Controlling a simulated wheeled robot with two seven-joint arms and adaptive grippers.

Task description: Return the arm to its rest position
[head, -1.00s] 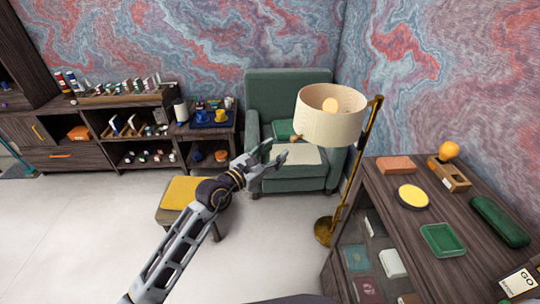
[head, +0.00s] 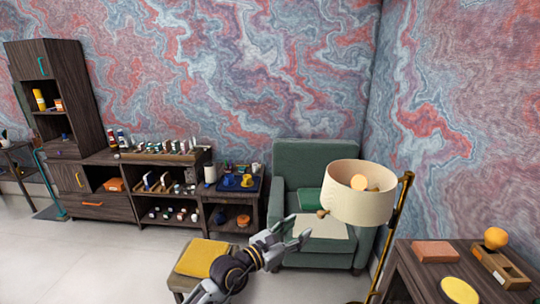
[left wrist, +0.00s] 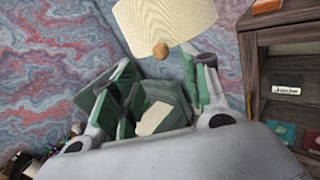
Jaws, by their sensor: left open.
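My left gripper (head: 297,236) is open and empty, its grey fingers spread in mid-air in front of the green armchair (head: 312,165). In the left wrist view its two fingers (left wrist: 158,100) stand apart with the armchair visible between them and nothing held. My left arm comes up from the bottom of the head view and hides part of the stool. My right gripper is not in view.
A floor lamp with a cream shade (head: 360,192) stands right of my left gripper. A stool with a yellow cushion (head: 203,258) is behind my arm. A dark cabinet (head: 413,262) is at right; low shelves (head: 150,190) line the wall. Floor at left is clear.

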